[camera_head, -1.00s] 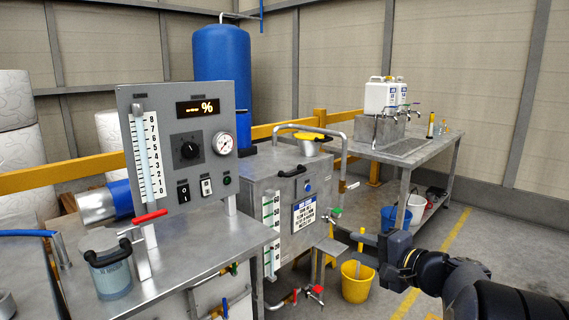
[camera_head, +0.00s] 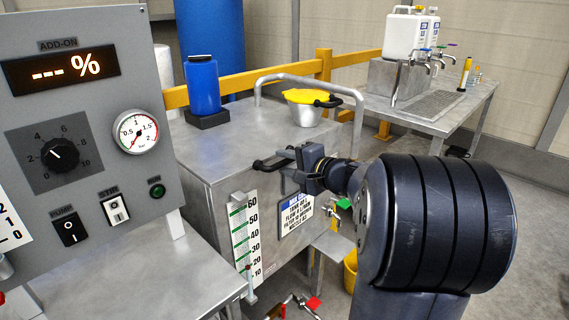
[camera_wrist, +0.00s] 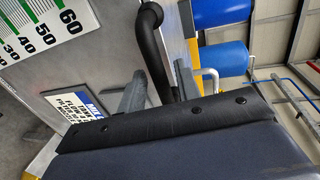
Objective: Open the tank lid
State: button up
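The grey metal tank (camera_head: 215,200) stands in the middle of the head view, its flat lid (camera_head: 225,145) lying level and closed. A black bar handle (camera_head: 264,164) is at the lid's front edge; it also shows in the wrist view (camera_wrist: 152,40). My gripper (camera_head: 288,168) is at the handle's right end in the head view. In the wrist view, my two grey fingers (camera_wrist: 161,84) stand on either side of the black bar, with narrow gaps showing. The fingers look open around it; contact is not clear.
A control panel (camera_head: 85,130) stands close on the left. A bench (camera_head: 440,105) with white canisters stands at right.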

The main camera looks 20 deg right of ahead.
jog(key=shift+w+a, duration=0.2)
jog(key=shift+w, duration=0.15)
jog(key=shift+c, duration=0.2)
grip_shut()
